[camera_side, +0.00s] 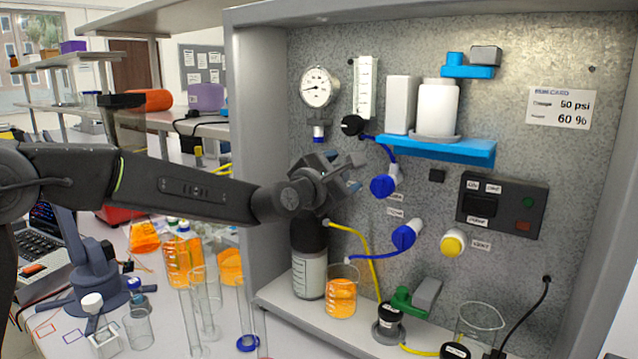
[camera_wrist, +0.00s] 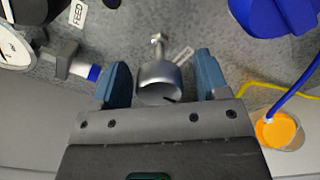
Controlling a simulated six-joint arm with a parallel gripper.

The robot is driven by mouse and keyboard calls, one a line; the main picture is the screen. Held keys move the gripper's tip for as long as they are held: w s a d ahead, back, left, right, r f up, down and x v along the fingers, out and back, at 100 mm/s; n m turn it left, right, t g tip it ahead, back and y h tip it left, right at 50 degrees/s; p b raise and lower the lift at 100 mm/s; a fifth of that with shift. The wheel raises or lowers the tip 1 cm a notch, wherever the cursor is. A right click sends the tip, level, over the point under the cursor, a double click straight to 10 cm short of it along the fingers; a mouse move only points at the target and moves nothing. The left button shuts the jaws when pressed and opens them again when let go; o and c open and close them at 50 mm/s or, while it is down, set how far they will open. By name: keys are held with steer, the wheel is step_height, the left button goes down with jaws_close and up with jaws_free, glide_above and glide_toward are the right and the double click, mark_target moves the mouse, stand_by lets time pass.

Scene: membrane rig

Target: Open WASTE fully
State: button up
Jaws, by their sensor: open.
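My gripper (camera_side: 345,170) is open in front of the metal panel, with its blue fingertips pointing toward it. In the wrist view my gripper (camera_wrist: 160,76) has a grey metal cylinder (camera_wrist: 157,82) with a thin stem between its fingers, a gap showing on both sides. No WASTE label is readable, so I cannot tell which valve it names. The side view shows an upper blue valve knob (camera_side: 383,186), a lower blue valve knob (camera_side: 404,237), a yellow knob (camera_side: 453,243) and a black knob (camera_side: 352,125). A large blue knob (camera_wrist: 275,14) is right of the fingers in the wrist view.
The blue shelf (camera_side: 437,149) with white containers juts out at upper right of my gripper. A dark-topped bottle (camera_side: 310,272) stands below it, beside an orange-filled beaker (camera_side: 342,297). Yellow tubing (camera_side: 372,262) hangs near them. A pressure gauge (camera_side: 319,88) is above.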

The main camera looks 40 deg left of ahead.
steer(key=s, duration=1.3)
steer(key=s+a+f+m+g, duration=0.3)
steer(key=s+f+m+g, duration=0.1)
steer(key=s+m, duration=0.4)
steer(key=s+a+f+m+g, duration=0.2)
steer(key=s+f+m+g, duration=0.2)
steer(key=s+m, duration=0.5)
steer(key=s+a+f+m+g, duration=0.3)
steer(key=s+f+m+g, duration=0.1)
steer(key=s+m, duration=0.5)
steer(key=shift+s+a+f+m, duration=0.15)
steer(key=shift+a+f+m, duration=0.2)
steer(key=shift+m, duration=0.25)
